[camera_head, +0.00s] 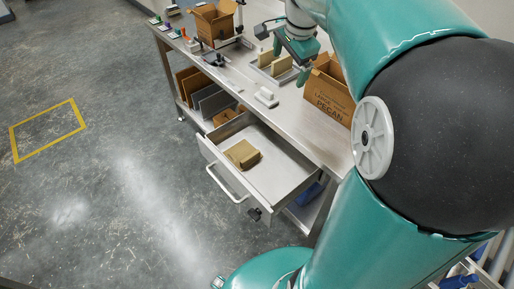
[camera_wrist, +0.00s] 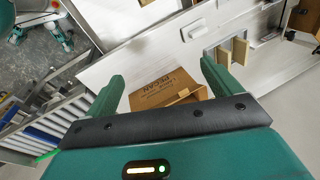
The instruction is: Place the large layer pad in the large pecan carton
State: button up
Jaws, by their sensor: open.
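Two tan layer pads stand upright in a grey holder on the bench; one pad is at the left (camera_head: 265,58) and one at the right (camera_head: 281,65). Which is the large one I cannot tell. They also show in the wrist view, right of my fingers, one bigger in the picture (camera_wrist: 240,51) and one smaller (camera_wrist: 223,57). The brown carton marked LARGE PECAN (camera_head: 329,97) stands open on the bench, right of the holder. In the wrist view the carton (camera_wrist: 165,86) shows between my fingers. My gripper (camera_head: 290,61) is open and empty, above the bench near the pads.
An open drawer (camera_head: 272,180) juts from the bench front with a folded brown piece (camera_head: 242,154) in it. Another open brown carton (camera_head: 213,22) stands at the back left. A small white object (camera_head: 266,97) lies in front of the holder. Grey and brown boards stand on the lower shelf.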

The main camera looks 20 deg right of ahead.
jog(key=s+a+f+n+t, duration=0.1)
jog(key=s+a+f+n, duration=0.1)
jog(key=s+a+n, duration=0.6)
jog(key=s+a+f+n+t, duration=0.1)
jog(key=s+a+f+n, duration=0.1)
jog(key=s+a+n, duration=0.6)
jog(key=s+a, duration=0.1)
jog(key=s, duration=0.1)
jog(key=shift+s+a+f+n+y, duration=0.15)
jog(key=shift+s+f+n+y, duration=0.15)
jog(key=shift+n, duration=0.1)
